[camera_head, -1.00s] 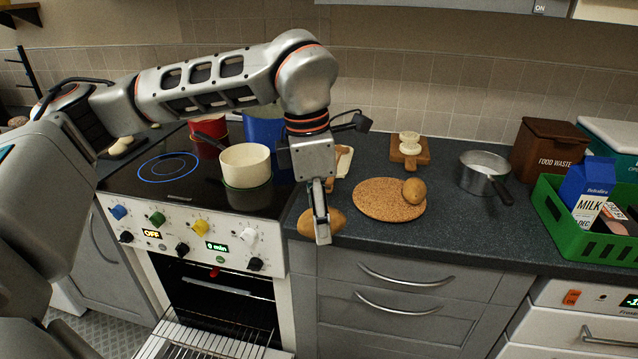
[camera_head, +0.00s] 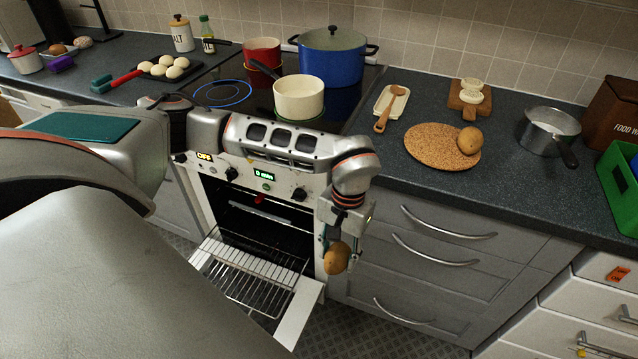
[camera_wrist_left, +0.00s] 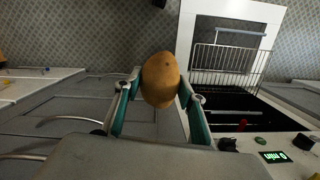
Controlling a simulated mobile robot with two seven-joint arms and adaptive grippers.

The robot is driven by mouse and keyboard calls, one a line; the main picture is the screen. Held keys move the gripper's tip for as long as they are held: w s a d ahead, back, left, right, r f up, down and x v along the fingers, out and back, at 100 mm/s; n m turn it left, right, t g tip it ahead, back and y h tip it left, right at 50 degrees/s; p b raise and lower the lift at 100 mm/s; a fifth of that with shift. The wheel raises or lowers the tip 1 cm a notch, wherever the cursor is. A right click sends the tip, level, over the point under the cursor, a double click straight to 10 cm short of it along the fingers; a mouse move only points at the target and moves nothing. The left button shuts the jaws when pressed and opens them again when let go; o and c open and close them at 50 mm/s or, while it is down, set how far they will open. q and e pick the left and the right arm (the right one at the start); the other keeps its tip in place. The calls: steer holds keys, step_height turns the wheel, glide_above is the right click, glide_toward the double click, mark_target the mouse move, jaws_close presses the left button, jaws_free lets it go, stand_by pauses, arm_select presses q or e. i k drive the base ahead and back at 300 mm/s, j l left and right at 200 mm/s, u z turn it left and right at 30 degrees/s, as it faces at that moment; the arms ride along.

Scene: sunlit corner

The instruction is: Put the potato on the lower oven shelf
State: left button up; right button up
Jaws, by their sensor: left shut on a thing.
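My left gripper (camera_head: 336,243) is shut on a brown potato (camera_head: 336,259), held in the air in front of the grey drawers, right of the open oven. The left wrist view shows the potato (camera_wrist_left: 160,80) between the two fingers of the left gripper (camera_wrist_left: 158,98). The oven (camera_head: 262,218) has its door down, and a wire shelf (camera_head: 240,272) sticks out over the door. The oven's inside is dark, and its other shelf levels are hard to make out. A second potato (camera_head: 469,140) sits on the cork mat (camera_head: 432,150). My right gripper is not in view.
On the hob stand a cream pot (camera_head: 299,98), a red pot (camera_head: 262,54) and a blue pot (camera_head: 331,60). A metal saucepan (camera_head: 548,132) and a green crate (camera_head: 622,185) are on the counter at right. The floor right of the oven door is clear.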

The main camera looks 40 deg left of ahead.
mark_target(225, 262)
steer(key=k+l, duration=0.1)
steer(key=k, duration=0.45)
steer(key=k+j, duration=0.2)
steer(key=k, duration=0.15)
steer(key=k+j, duration=0.4)
steer(key=j, duration=0.2)
steer(key=k+j, duration=0.2)
steer(key=j, duration=1.05)
steer(key=i+j, duration=0.45)
steer(key=j, duration=0.25)
steer(key=l+z, duration=0.05)
